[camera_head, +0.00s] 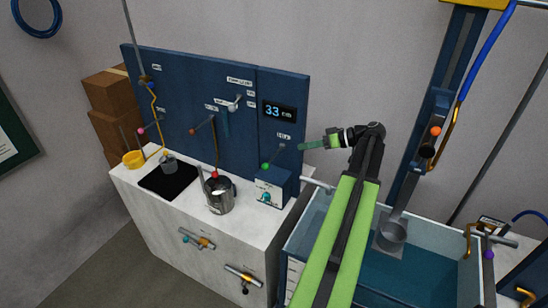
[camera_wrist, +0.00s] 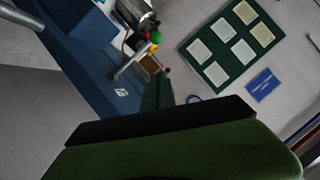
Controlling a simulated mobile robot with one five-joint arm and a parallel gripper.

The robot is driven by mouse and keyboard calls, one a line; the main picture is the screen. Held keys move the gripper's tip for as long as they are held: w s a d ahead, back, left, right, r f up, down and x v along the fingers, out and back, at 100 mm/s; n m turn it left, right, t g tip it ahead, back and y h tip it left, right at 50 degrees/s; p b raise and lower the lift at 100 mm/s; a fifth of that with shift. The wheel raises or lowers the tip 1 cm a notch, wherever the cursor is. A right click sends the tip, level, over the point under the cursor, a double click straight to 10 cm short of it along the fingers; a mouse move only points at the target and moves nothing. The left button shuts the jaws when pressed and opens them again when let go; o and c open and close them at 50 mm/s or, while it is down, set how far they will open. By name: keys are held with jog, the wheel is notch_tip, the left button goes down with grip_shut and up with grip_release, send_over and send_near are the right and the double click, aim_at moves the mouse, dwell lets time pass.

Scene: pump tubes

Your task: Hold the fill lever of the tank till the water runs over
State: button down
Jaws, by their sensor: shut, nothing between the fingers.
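A lever with a green ball knob (camera_head: 265,166) sticks out from the blue panel, below a small label too small to read. Its knob and grey rod also show in the wrist view (camera_wrist: 155,38). My gripper (camera_head: 304,145) is shut and empty, just right of the lever's base, apart from the knob; its green fingers show in the wrist view (camera_wrist: 158,92). The glass-walled tank (camera_head: 296,238) stands at the right, partly behind my arm. It holds blue water (camera_head: 410,273), with the surface below the rim. I see no water running over. A display (camera_head: 279,111) reads 33 cm.
A white counter (camera_head: 150,192) carries a steel pot (camera_head: 220,196), a black mat (camera_head: 155,185) and a yellow cup (camera_head: 133,159). Other levers (camera_head: 203,125) stick out from the panel (camera_head: 180,90). A grey pipe (camera_head: 318,185) reaches toward the tank. A blue column (camera_head: 440,100) stands behind it.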

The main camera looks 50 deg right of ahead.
aim_at(274, 157)
jog(key=shift+w+a+f, duration=0.1)
jog(key=s+a+f+b+x, duration=0.1)
jog(key=f+b+x, duration=0.1)
jog(key=b+x, duration=0.5)
jog(key=shift+x, duration=2.6)
jog(key=shift+s+f, duration=0.1)
jog(key=shift+f, duration=0.05)
